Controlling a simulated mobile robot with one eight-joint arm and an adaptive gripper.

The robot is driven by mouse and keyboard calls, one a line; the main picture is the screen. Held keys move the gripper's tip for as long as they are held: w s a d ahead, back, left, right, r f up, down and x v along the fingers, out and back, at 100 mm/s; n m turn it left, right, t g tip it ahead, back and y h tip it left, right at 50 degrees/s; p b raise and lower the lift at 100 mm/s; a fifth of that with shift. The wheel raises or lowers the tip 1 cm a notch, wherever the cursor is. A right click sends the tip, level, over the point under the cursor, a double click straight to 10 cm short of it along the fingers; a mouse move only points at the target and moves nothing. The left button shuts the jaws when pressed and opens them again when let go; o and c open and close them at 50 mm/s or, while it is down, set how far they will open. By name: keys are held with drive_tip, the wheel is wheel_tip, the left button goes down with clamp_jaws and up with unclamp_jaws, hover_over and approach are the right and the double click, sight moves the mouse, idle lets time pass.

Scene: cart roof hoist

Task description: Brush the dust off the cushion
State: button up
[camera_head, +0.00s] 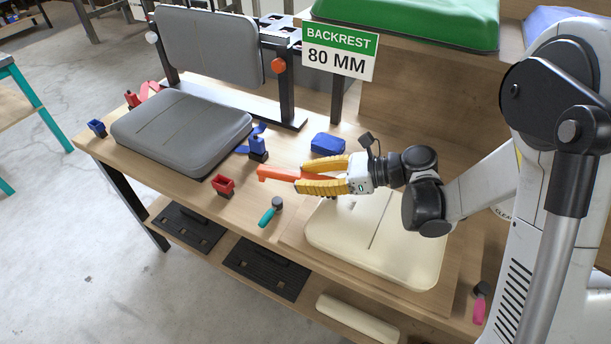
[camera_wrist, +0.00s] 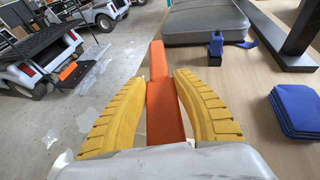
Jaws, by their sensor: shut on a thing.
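My gripper (camera_head: 323,178) is shut on an orange bar-shaped tool (camera_head: 277,174), held between its yellow fingers. In the wrist view the orange tool (camera_wrist: 161,95) points straight ahead between the fingers; I see no bristles on it. A grey cushion (camera_head: 180,132) lies on the bench to the left of the gripper, apart from the tool; its near edge also shows in the wrist view (camera_wrist: 208,22). A cream cushion (camera_head: 400,250) lies on the bench below and right of the gripper. I cannot make out dust on either cushion.
A grey backrest (camera_head: 208,45) stands upright behind, beside a sign (camera_head: 340,50). Red clamp (camera_head: 223,185), blue clamp (camera_head: 258,148), blue folded cloth (camera_head: 328,143) and a teal-handled tool (camera_head: 270,212) sit nearby. A pink-handled tool (camera_head: 480,303) lies at the right.

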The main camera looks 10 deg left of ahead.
drive_tip(key=shift+s+d+b, duration=0.15)
drive_tip(key=shift+s+d, duration=1)
drive_tip(key=shift+d, duration=2)
drive_tip(key=shift+s+d+b, duration=0.1)
drive_tip(key=shift+s+d, duration=1)
drive_tip(key=shift+d, duration=2)
drive_tip(key=shift+s+d+b, duration=0.15)
drive_tip(key=shift+s+d, duration=1)
drive_tip(key=shift+d, duration=2)
drive_tip(key=shift+w+a, duration=1.15)
drive_tip(key=shift+a, duration=2)
drive_tip(key=shift+w+a, duration=1.1)
drive_tip(key=shift+a, duration=2.05)
drive_tip(key=shift+w+a, duration=1.15)
drive_tip(key=shift+a, duration=2)
wheel_tip(320, 180, up, 9)
drive_tip(key=p, duration=0.6)
drive_tip(key=shift+r, duration=0.1)
